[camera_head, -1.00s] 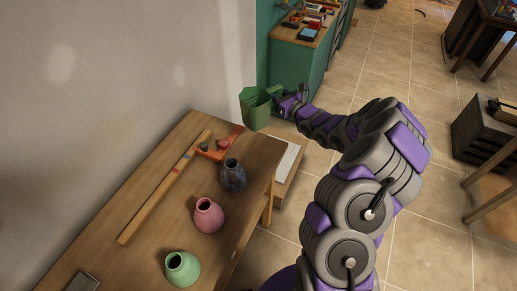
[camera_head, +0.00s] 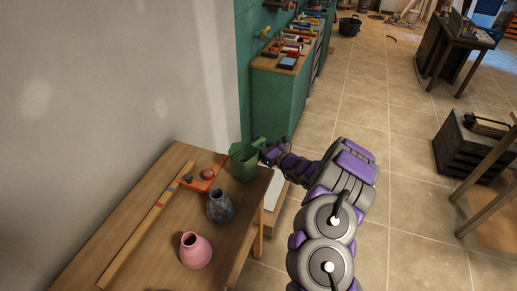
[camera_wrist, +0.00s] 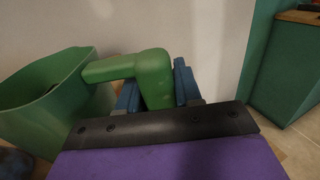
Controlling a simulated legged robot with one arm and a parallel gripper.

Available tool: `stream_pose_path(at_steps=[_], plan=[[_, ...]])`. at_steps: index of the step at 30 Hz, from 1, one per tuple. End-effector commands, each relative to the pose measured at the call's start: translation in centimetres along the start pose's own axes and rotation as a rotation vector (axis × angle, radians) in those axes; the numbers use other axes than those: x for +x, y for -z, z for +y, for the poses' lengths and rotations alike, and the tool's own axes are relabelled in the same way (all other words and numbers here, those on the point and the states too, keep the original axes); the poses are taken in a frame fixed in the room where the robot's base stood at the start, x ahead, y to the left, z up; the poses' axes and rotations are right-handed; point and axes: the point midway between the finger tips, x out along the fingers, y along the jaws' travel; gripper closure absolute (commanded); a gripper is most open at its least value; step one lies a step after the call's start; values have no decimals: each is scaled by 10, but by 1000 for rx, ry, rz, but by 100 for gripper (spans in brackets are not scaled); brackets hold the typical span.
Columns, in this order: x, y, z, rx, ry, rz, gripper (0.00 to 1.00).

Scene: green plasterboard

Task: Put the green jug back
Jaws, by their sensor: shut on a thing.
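The green jug (camera_head: 243,164) is upright at the far right end of the wooden table (camera_head: 130,200). I cannot tell whether its base touches the top. My gripper (camera_head: 265,155) is at the jug's right side, shut on its handle. In the wrist view the jug's open body (camera_wrist: 55,100) is at the left, and the handle (camera_wrist: 153,78) passes between the blue fingers of my gripper (camera_wrist: 157,88). The jug's base is hidden in the wrist view.
A dark speckled vase (camera_head: 220,207) and a pink vase (camera_head: 196,252) stand on the table nearer me. An orange-red tool (camera_head: 203,180) and a long wooden strip (camera_head: 145,230) lie behind them. A green cabinet (camera_head: 282,100) stands beyond the table's far end.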

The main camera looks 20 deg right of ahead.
Motion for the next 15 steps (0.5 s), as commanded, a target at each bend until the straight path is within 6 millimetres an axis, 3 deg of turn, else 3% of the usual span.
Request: stream_pose_path(at_steps=[3, 14, 15], plan=[[0, 16, 0, 1, -1, 4, 100], [1, 18, 2, -3, 0, 2, 100], [1, 18, 2, -3, 0, 3, 62]])
